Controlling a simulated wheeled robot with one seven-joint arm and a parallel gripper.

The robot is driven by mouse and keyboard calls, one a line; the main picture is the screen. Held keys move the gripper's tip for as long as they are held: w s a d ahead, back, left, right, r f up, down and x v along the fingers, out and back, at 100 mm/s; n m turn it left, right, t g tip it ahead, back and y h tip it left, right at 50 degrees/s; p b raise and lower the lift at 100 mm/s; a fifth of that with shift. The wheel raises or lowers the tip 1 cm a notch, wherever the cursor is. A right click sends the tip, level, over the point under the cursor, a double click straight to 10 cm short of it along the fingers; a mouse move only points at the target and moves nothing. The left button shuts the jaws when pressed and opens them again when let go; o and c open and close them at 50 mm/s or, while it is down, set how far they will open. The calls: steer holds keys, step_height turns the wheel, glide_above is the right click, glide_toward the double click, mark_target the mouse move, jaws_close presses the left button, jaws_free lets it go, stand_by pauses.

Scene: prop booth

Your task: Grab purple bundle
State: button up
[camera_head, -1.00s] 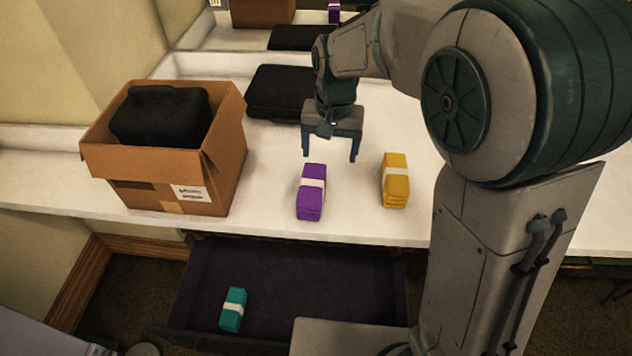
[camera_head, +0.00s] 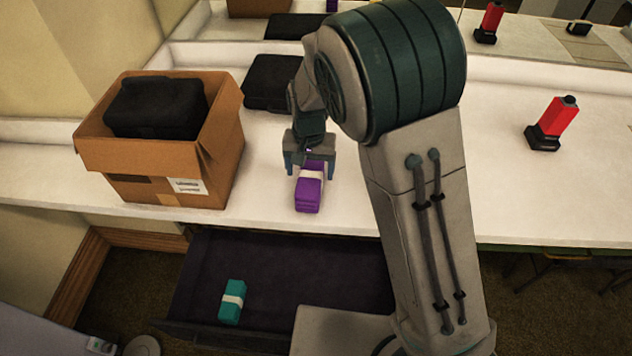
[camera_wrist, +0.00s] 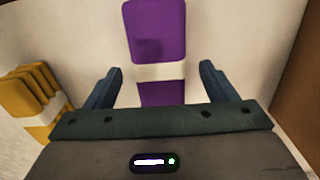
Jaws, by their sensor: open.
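The purple bundle (camera_head: 308,192) has a white band and lies on the white counter near its front edge. In the wrist view the purple bundle (camera_wrist: 157,30) shows between the two fingers, its lower end hidden by the gripper body. My gripper (camera_head: 309,176) is open, with one finger on each side of the bundle. In the wrist view a gap shows between each fingertip of my gripper (camera_wrist: 160,82) and the bundle. I cannot tell the exact height of the fingertips above the counter.
A cardboard box (camera_head: 132,160) holding a black case (camera_head: 155,107) stands left. Another black case (camera_head: 270,82) lies behind. A yellow bundle (camera_wrist: 30,95) is beside the gripper. An open drawer (camera_head: 290,285) below holds a teal bundle (camera_head: 232,302). A red-and-black object (camera_head: 553,124) stands right.

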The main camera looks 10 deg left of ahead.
mark_target(310, 173)
step_height(310, 173, down, 4)
steer(key=shift+f, duration=0.15)
steer(key=c, duration=1.2)
